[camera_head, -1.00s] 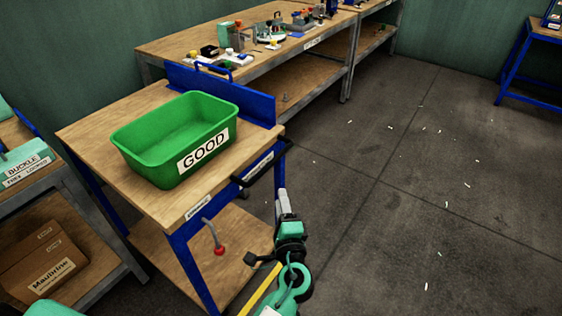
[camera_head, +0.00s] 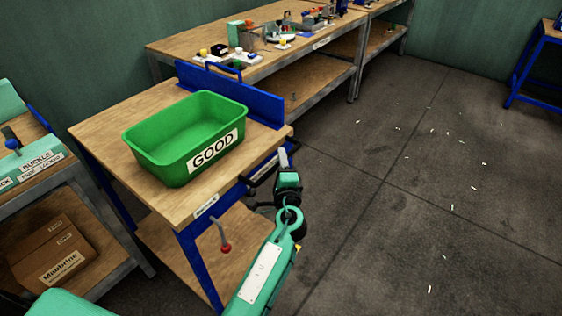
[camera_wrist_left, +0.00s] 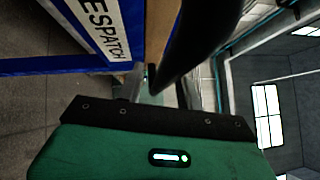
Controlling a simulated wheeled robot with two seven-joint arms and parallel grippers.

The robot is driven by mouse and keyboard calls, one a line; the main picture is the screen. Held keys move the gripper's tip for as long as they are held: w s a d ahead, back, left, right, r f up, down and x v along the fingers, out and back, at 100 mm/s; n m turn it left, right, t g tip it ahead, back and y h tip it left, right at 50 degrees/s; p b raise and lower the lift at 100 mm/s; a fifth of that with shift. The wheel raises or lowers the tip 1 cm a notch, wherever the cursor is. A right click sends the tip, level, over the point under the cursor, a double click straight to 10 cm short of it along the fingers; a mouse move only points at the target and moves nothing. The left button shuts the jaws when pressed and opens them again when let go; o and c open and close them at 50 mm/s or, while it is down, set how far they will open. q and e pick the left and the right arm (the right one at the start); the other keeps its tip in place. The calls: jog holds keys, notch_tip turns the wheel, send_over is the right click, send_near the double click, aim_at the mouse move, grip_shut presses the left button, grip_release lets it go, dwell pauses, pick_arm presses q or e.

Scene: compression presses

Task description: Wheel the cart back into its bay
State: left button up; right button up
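The cart (camera_head: 172,212) has a wooden top, blue legs, a blue back panel and a lower wooden shelf. A green bin (camera_head: 170,165) marked GOOD stands on its top. The cart's black handle (camera_head: 260,172) is on its right side; it also shows large and dark in the left wrist view (camera_wrist_left: 192,45), beside a label ending in ESPATCH (camera_wrist_left: 105,30). My left gripper (camera_head: 284,158) is at the handle, near its right end. My right gripper is out of view.
A long workbench (camera_head: 225,66) with fixtures stands behind the cart. A shelf unit (camera_head: 85,170) with a cardboard box (camera_head: 50,250) is close on the left. The floor (camera_head: 400,200) to the right is open, with scattered white bits. A blue-legged table (camera_head: 535,70) is far right.

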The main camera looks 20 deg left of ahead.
pick_arm(q)
jog(key=shift+c, duration=0.5)
grip_shut()
